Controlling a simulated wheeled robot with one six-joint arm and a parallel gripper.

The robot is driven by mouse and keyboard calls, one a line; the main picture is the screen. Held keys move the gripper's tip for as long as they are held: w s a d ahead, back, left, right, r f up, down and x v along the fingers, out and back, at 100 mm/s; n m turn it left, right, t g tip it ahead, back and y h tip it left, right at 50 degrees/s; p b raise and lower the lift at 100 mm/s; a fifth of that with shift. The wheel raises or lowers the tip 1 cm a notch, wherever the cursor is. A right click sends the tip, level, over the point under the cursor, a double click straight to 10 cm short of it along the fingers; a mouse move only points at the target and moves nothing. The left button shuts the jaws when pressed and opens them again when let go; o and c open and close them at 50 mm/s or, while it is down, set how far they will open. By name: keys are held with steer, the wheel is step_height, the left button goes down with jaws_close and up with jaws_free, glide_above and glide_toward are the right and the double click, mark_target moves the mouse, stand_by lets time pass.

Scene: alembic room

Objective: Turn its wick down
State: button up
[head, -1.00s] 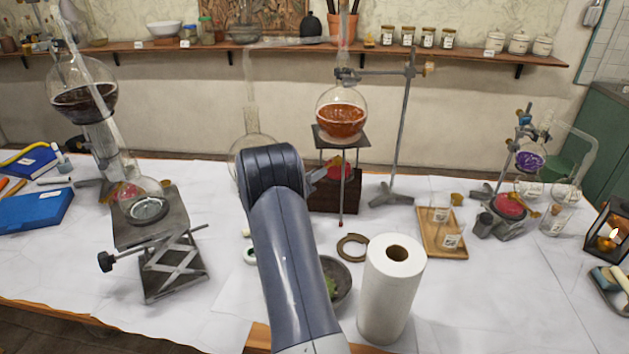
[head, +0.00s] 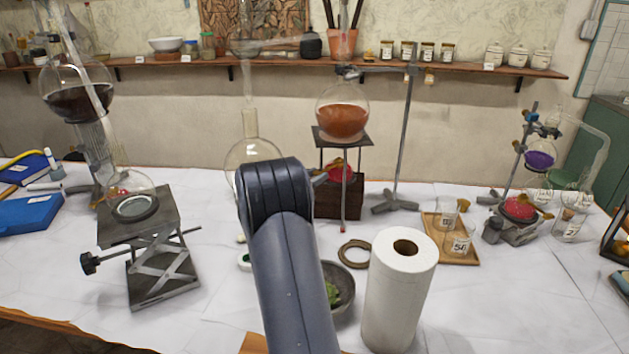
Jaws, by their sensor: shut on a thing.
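A red burner (head: 341,172) stands on a dark wooden block (head: 338,204) under a metal tripod stand (head: 342,138). A round flask of orange-brown liquid (head: 342,122) sits over the stand. My arm reaches in from the bottom middle and hides most of my gripper (head: 319,177). Only a small part of the gripper shows, at the left side of the burner. It appears shut on the burner's side knob, though the knob itself is mostly hidden. I cannot make out the wick or a flame.
A paper towel roll (head: 398,295) and a dark bowl (head: 343,280) stand just right of my arm. An empty flask (head: 250,155) stands behind it. A lab jack (head: 160,260) is at left, a tray of beakers (head: 452,248) at right.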

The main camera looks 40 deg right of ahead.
stand_by(0.3)
steer(key=o, duration=1)
steer(key=a, duration=1.1)
steer(key=shift+s, duration=0.25)
steer(key=shift+d, duration=0.15)
steer(key=d, duration=1.1)
steer(key=shift+w, duration=0.25)
steer(key=shift+a+p, duration=0.15)
steer(key=shift+p, duration=0.15)
steer(key=shift+a+f, duration=0.1)
